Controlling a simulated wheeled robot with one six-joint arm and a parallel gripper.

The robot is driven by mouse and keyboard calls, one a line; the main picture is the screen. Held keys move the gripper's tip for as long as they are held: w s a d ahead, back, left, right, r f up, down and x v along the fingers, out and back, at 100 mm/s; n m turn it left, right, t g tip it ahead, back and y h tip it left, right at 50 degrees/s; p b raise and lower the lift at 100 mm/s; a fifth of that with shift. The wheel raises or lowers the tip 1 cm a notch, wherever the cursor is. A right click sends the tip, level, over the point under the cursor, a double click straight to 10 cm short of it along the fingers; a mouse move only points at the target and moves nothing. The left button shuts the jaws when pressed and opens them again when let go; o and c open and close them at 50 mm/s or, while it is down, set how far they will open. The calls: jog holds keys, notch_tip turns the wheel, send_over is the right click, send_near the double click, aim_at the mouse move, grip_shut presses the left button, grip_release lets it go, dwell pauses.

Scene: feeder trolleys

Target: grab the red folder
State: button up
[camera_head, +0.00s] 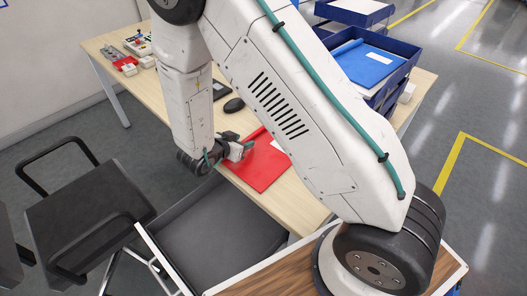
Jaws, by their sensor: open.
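The red folder (262,168) lies flat on the light wooden table, near its front edge. A white label shows at its right side, partly hidden by my arm. My gripper (246,150) is at the folder's left part, low over the table and close to it. It is open. Whether its fingers touch the folder or stand around its edge cannot be told from this view.
The wooden table (107,60) carries a black mouse (234,105) behind the folder and small devices at the far left. A blue tray stack (392,85) holding a blue folder (366,62) stands at right. Dark chairs (87,213) stand in front.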

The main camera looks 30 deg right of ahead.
jog(key=shift+w+d+f, duration=0.25)
jog(key=shift+d, duration=0.15)
grip_shut()
jog(key=shift+r, duration=0.1)
